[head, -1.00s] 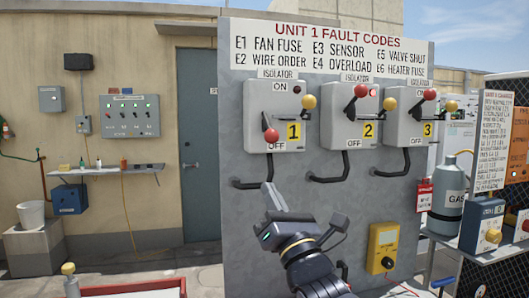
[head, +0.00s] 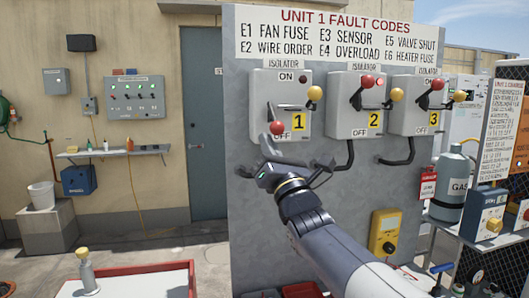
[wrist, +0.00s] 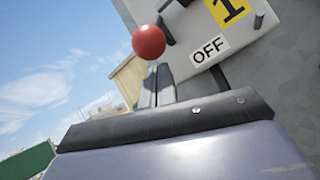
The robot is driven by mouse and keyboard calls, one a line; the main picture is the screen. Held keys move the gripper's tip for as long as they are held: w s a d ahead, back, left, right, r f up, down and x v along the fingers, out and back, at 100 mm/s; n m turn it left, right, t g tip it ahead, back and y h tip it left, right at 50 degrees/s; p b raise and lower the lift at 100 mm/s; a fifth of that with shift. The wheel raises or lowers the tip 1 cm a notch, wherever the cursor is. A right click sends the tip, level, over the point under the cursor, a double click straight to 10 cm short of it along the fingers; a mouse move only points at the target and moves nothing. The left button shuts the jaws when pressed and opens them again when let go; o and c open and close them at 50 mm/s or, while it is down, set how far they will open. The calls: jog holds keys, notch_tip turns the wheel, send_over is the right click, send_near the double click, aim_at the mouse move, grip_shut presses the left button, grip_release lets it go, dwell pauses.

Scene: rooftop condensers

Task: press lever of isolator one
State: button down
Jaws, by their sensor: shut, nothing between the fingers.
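Isolator one (head: 262,95) is a grey box with a yellow "1" label on the grey panel. Its dark lever ends in a red knob (head: 277,127), which hangs low near the OFF mark. A yellow knob (head: 315,92) sticks out at the box's right side. My gripper (head: 267,145) is shut and empty, just below the red knob in the head view. In the wrist view the red knob (wrist: 148,41) shows just beyond the tips of my shut fingers (wrist: 157,72). I cannot tell whether they touch. Part of the lever is out of view there.
Isolator two (head: 345,120) and isolator three (head: 405,118) stand to the right, their red-knobbed levers up. Conduits (head: 340,165) curve below the boxes. A yellow meter (head: 384,232) hangs lower. A red-edged tray table (head: 180,268) stands at lower left.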

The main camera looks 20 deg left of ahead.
jog(key=shift+s+d+r, duration=0.15)
jog(key=shift+d+r, duration=0.15)
jog(key=shift+d, duration=0.15)
jog(key=shift+s+d+r+p, duration=0.15)
jog(key=shift+s+r+p, duration=0.1)
jog(key=shift+p, duration=0.25)
